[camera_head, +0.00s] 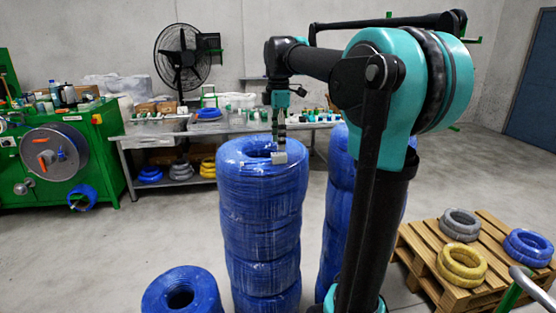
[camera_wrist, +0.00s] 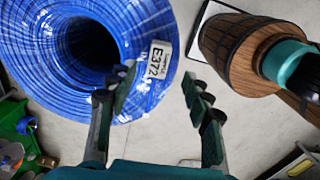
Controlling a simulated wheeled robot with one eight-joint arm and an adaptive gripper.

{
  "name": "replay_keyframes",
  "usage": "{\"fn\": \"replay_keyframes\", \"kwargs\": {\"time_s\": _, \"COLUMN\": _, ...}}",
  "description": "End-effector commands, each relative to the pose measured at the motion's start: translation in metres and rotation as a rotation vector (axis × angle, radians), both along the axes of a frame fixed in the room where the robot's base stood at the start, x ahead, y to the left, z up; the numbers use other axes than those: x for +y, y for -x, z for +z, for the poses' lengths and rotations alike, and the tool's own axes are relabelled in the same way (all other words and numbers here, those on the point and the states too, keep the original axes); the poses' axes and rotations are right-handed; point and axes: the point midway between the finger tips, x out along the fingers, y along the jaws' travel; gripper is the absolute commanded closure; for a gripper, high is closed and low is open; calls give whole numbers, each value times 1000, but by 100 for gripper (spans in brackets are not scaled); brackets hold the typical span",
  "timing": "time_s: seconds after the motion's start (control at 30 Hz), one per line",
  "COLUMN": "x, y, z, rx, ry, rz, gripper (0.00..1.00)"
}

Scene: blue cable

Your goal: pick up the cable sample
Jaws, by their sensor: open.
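The blue cable coil with a white tag reading E372 fills the upper left of the wrist view (camera_wrist: 60,60). In the head view it is the top coil (camera_head: 262,185) of a tall stack. The tag (camera_wrist: 160,59) sits on the coil's outer edge, between and just beyond my fingertips. My gripper (camera_wrist: 159,75) is open, with its left finger over the coil's rim and its right finger over bare floor beside it. In the head view my gripper (camera_head: 279,132) points down at the top of the stack. I see nothing between the fingers; contact with the coil cannot be told.
A second blue stack (camera_head: 336,175) stands close on the right, partly behind my arm. A lower blue coil (camera_head: 181,292) stands at front left. A pallet (camera_head: 430,245) with small coils is at right. A workbench (camera_head: 150,139) and green machine (camera_head: 100,150) stand behind and left.

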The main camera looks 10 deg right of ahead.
Motion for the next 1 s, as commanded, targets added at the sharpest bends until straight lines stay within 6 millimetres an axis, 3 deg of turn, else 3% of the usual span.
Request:
{"fn": "replay_keyframes", "kwargs": {"time_s": 0.3, "x": 1, "y": -3, "z": -42, "rx": 0, "ry": 0, "rz": 0, "gripper": 50}}
{"fn": "replay_keyframes", "kwargs": {"time_s": 0.63, "x": 1, "y": -3, "z": -49, "rx": 0, "ry": 0, "rz": 0, "gripper": 50}}
{"fn": "replay_keyframes", "kwargs": {"time_s": 1.0, "x": 1, "y": -3, "z": -49, "rx": 0, "ry": 0, "rz": 0, "gripper": 95}}
